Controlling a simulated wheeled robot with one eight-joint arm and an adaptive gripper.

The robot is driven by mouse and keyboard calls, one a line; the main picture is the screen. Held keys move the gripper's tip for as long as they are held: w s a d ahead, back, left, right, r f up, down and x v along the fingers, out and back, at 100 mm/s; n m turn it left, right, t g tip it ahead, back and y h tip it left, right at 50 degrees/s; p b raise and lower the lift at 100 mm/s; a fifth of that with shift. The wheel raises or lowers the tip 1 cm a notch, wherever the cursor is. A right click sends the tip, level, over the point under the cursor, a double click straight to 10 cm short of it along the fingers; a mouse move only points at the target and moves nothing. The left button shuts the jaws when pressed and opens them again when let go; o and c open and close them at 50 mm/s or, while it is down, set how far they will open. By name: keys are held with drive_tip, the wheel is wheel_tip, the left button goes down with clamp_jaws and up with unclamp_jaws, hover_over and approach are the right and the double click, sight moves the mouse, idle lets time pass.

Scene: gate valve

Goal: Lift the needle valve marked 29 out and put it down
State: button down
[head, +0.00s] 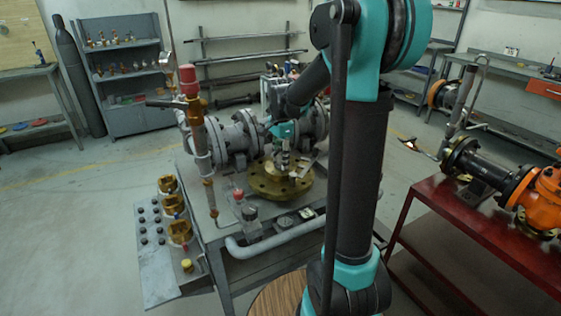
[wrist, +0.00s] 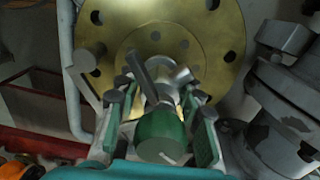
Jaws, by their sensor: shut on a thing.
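My gripper (wrist: 157,100) is shut on a needle valve (wrist: 160,136) with a green rounded end and a grey metal bar and body. The number 29 cannot be read on it. In the wrist view the fingers stand on both sides of the valve, with a round brass flange (wrist: 212,35) behind. In the head view my gripper (head: 284,160) points down over the brass flange (head: 262,186) on the grey bench. The valve is too small and hidden there to make out, and I cannot tell whether it touches the flange.
Large grey flanged pipework (head: 238,140) stands behind the brass flange. A red-capped upright fitting (head: 188,80) and a curved grey pipe (head: 265,242) are close by. Several brass valves stand on a panel (head: 150,235) at left. A red bench (head: 450,215) stands at right.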

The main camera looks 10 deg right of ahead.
wheel_tip(320, 180, up, 24)
drive_tip(key=shift+r, duration=0.15)
idle(1.3)
idle(0.4)
